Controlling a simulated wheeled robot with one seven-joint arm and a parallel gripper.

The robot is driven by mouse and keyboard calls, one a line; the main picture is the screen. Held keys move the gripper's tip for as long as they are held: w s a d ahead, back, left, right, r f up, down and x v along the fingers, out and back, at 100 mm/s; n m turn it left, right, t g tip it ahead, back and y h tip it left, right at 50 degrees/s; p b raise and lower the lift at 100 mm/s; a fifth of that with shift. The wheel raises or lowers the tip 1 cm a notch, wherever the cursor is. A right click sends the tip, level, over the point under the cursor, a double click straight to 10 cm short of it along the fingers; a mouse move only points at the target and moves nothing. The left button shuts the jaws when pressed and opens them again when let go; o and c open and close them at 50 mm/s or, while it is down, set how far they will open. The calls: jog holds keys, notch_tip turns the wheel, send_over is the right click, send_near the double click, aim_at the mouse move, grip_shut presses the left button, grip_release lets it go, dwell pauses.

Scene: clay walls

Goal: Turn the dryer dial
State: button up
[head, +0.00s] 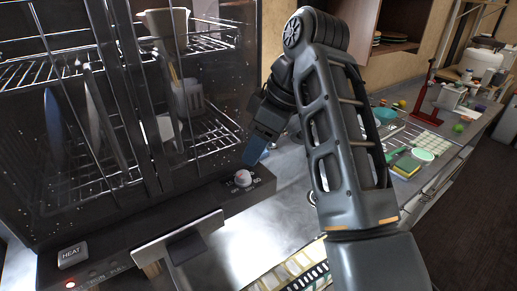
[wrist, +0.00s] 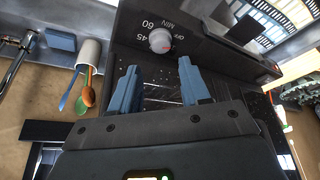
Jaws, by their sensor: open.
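The dryer (head: 112,75) is a dark cabinet with clear doors and wire racks holding dishes, at the left in the head view. Its dial (head: 243,178) is a small pale round knob on the front panel's right end. In the wrist view the dial (wrist: 160,40) shows a red mark, with "OFF", "45", "60" and "MIN" printed around it. My gripper (head: 256,150) is just above and right of the dial in the head view. In the wrist view the blue fingers of my gripper (wrist: 158,78) are apart and empty, with the dial beyond their tips, not between them.
A HEAT button (head: 72,255) and a lit red lamp (head: 70,285) are on the panel's left. A cup with spoons (wrist: 88,62) stands beside the dryer in the wrist view. The counter (head: 440,150) at right holds many small items.

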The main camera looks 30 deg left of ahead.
aim_at(243, 173)
jog(key=shift+x, duration=3.75)
jog(key=shift+s+d, duration=0.1)
jog(key=c, duration=0.7)
